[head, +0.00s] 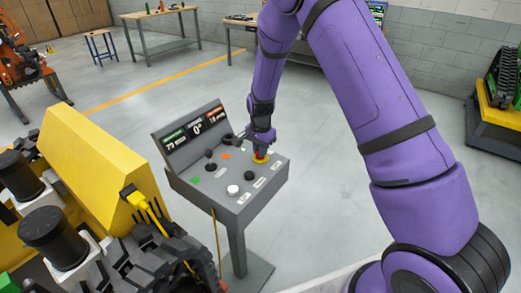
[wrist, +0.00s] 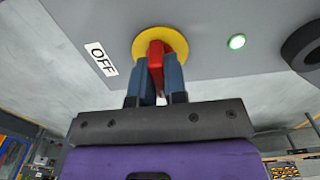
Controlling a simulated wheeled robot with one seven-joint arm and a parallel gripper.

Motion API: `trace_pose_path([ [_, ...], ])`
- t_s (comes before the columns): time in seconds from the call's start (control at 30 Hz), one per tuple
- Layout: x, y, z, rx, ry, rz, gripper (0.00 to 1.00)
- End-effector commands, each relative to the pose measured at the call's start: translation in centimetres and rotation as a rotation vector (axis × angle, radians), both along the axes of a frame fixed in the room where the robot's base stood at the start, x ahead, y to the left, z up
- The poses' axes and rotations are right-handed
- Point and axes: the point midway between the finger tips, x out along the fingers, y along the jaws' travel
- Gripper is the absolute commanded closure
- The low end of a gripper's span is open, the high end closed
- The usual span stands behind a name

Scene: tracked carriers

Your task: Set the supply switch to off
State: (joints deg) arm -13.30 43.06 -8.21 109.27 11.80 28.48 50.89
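The supply switch is a red handle (wrist: 156,54) on a round yellow plate (wrist: 180,36), set in the top of a grey console (head: 247,211). In the head view its yellow plate (head: 261,160) shows at the far right of the panel, under my gripper (head: 260,148). In the wrist view, the two blue fingers of my gripper (wrist: 154,82) stand on either side of the red handle and appear to touch it. A white OFF label (wrist: 101,59) is on the panel left of the plate. The handle is partly hidden between the fingers.
A lit green lamp (wrist: 237,41) and a dark round knob (wrist: 303,46) lie right of the switch. The console display (head: 196,127) reads 0° in the middle. A yellow tracked machine (head: 99,150) stands close at left. Open floor lies behind the console.

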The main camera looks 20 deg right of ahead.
Motion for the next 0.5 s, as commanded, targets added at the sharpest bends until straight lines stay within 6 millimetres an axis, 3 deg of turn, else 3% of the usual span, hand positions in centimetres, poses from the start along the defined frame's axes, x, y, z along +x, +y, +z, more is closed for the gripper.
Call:
trace_pose_path([
  [0.27,0.02,0.00,0.03,0.001,-0.001,0.036,1.00],
  [0.5,0.03,-0.05,0.05,0.001,-0.001,0.167,1.00],
])
